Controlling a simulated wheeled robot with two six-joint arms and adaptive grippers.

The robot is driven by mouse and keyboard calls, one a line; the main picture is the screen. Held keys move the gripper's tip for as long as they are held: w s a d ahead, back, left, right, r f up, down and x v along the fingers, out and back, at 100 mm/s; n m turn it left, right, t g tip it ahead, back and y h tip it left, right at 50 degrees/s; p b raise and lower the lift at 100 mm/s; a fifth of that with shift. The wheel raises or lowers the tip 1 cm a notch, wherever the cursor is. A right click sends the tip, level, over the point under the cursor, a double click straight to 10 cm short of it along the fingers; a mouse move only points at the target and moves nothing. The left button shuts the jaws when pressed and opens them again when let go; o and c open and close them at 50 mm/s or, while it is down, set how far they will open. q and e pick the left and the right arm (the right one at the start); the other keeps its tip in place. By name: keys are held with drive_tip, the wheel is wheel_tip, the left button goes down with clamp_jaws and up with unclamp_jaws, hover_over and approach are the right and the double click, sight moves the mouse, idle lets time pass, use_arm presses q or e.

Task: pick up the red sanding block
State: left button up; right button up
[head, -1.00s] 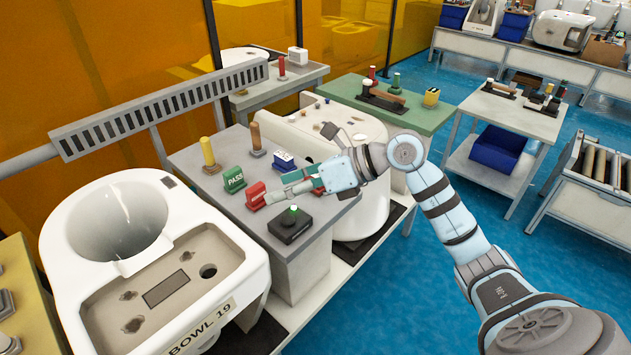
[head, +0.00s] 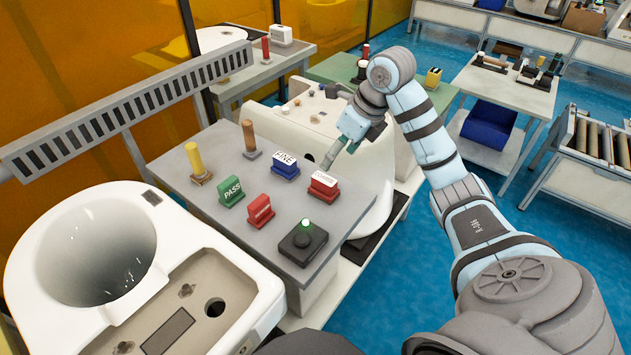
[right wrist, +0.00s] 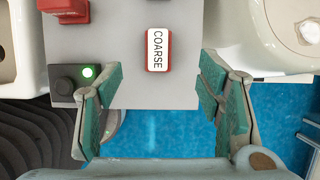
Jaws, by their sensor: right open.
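The red sanding block (head: 323,187), with a white top marked COARSE, rests on the grey table (head: 225,278) near its right edge. In the right wrist view the block (right wrist: 158,50) lies ahead of the fingertips, roughly centred between them and not touched. My left gripper is not in view.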

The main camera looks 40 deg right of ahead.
sight(326, 179)
drive_tip(key=x, duration=0.2)
drive_tip(key=s+x, duration=0.1)
drive_tip(key=x, duration=0.2)
drive_tip(key=shift+f, duration=0.45)
drive_tip(key=b+x, duration=0.1)
drive_tip(key=x, duration=0.5)
drive_tip(key=shift+w, duration=0.1)
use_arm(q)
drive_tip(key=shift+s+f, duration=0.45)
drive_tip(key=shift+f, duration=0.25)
use_arm(e)
drive_tip(key=shift+r, duration=0.1)
drive_tip(key=c, duration=1.3)
